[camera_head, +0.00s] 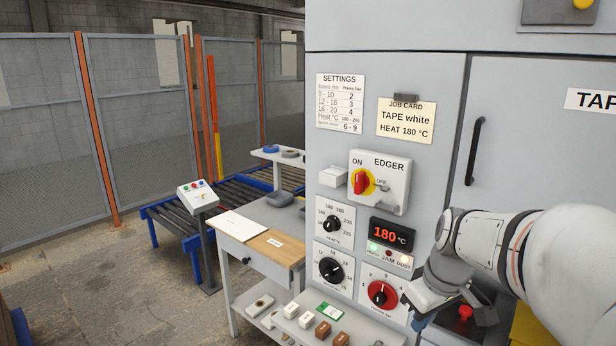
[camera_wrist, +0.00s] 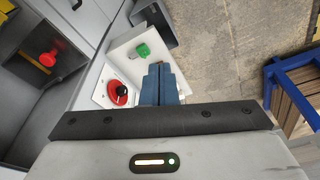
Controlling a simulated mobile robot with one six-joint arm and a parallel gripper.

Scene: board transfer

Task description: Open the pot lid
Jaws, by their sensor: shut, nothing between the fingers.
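No pot or lid can be made out for certain in either view. A red knob (camera_head: 466,312) sits in a dark recess at the lower right of the grey machine, partly behind my arm. My gripper (camera_head: 418,322) is in front of the machine's lower panel, right of the red pressure dial (camera_head: 382,294). In the wrist view my gripper's blue fingers (camera_wrist: 160,70) are together and empty, beside the red dial (camera_wrist: 118,93).
The machine has an EDGER switch (camera_head: 378,181), a 180 °C display (camera_head: 391,235) and a black door handle (camera_head: 474,150). A side table (camera_head: 238,234) and roller conveyor (camera_head: 168,215) stand left.

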